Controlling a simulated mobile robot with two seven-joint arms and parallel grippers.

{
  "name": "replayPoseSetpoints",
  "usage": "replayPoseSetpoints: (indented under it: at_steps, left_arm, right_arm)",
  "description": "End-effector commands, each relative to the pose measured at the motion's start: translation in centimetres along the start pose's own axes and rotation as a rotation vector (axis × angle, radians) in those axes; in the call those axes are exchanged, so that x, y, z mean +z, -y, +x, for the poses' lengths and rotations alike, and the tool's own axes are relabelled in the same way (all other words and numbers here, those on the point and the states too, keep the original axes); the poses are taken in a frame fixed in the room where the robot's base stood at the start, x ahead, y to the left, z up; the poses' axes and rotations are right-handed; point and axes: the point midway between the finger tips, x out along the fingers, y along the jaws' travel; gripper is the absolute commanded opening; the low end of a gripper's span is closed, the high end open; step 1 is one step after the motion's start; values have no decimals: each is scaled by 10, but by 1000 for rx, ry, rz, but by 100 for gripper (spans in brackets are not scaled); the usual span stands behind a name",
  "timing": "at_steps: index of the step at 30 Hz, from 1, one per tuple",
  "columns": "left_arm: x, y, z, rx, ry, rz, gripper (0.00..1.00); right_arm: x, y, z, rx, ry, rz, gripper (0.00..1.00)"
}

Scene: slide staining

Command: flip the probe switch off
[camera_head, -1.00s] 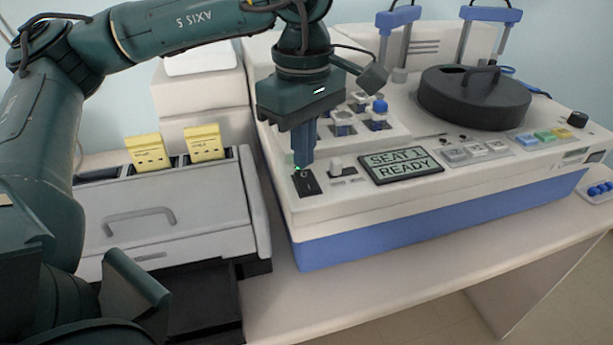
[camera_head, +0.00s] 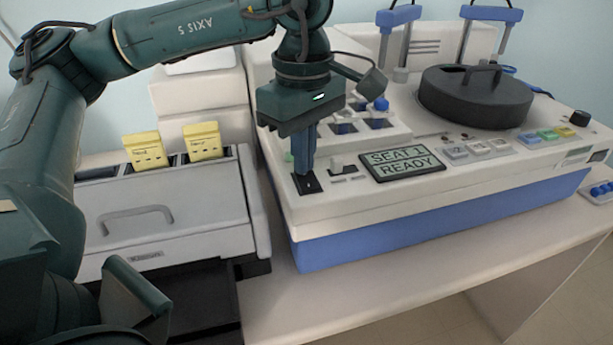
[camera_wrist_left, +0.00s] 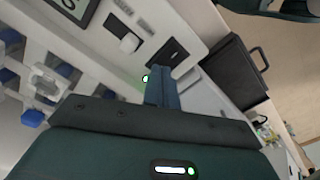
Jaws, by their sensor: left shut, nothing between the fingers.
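The probe switch (camera_head: 308,186) is a black rocker switch at the front left corner of the white staining machine (camera_head: 340,215). It also shows in the left wrist view (camera_wrist_left: 172,52). My left gripper (camera_head: 306,172) is shut, pointing down, with its fingertips at the back part of the switch. They hide part of it, and I cannot tell for sure whether they touch it or which way it is tipped. The left wrist view shows the shut fingers (camera_wrist_left: 161,78) just beside the switch. A small green light (camera_wrist_left: 145,78) is lit near it. My right gripper is not in view.
A display (camera_head: 402,162) reading "SEAT 1 READY" and a small white knob (camera_head: 336,163) are right of the switch. A dark round lid (camera_head: 475,97) stands behind. A grey drawer unit (camera_head: 180,215) with yellow-tabbed slots is left. The front table strip is clear.

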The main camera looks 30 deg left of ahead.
Motion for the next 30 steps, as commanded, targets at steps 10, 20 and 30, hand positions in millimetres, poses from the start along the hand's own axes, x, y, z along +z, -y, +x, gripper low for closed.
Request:
replayPoseSetpoints:
  at_steps: [10, 20, 30]
  left_arm:
    - [0, 0, 4, 0, 0, 0, 0]
    - [0, 0, -20, -1, 0, 0, 0]
    - [0, 0, -47, 0, 0, 0, 0]
  right_arm:
    - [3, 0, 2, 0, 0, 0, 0]
    - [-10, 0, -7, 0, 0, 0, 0]
    - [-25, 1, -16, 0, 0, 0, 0]
